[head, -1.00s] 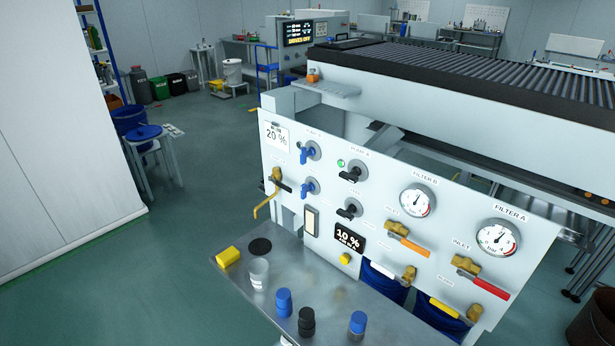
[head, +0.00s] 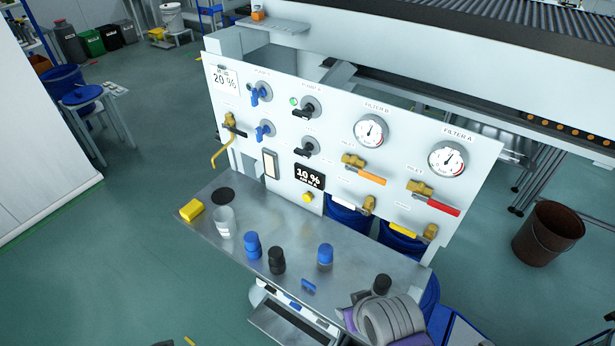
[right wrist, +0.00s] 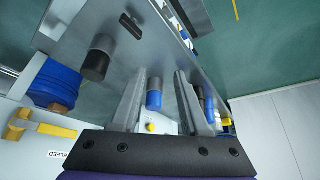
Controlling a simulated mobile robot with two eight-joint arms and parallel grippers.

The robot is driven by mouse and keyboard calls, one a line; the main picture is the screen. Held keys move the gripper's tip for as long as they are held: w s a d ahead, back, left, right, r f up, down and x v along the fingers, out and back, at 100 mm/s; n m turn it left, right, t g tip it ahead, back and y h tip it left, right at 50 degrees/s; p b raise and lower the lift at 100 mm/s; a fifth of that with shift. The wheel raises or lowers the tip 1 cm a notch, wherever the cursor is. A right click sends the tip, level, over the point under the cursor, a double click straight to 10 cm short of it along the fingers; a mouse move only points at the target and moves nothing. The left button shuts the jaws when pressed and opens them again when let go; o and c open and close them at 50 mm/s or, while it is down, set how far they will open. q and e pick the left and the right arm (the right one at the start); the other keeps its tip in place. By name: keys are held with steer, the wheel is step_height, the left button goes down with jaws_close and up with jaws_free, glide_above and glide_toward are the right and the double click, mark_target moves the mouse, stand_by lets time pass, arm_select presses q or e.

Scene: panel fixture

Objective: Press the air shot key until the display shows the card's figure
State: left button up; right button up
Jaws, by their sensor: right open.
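The display (head: 309,177) on the white panel reads 10 %. The card (head: 224,79) at the panel's upper left reads 20 %. A yellow key (head: 307,197) sits just below the display; its own label is not readable. In the right wrist view a yellow key-like button (right wrist: 150,127) shows on the pale panel, between the fingers and beyond them. My right gripper (right wrist: 158,75) is open and empty, above the bench and apart from the panel. In the head view only part of my right arm shows, at the bottom. My left gripper is out of view.
Valve handles, such as the red one (head: 437,206), stick out of the panel. A brown bin (head: 547,233) stands at right.

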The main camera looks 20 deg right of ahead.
jaws_close()
stand_by(1.7)
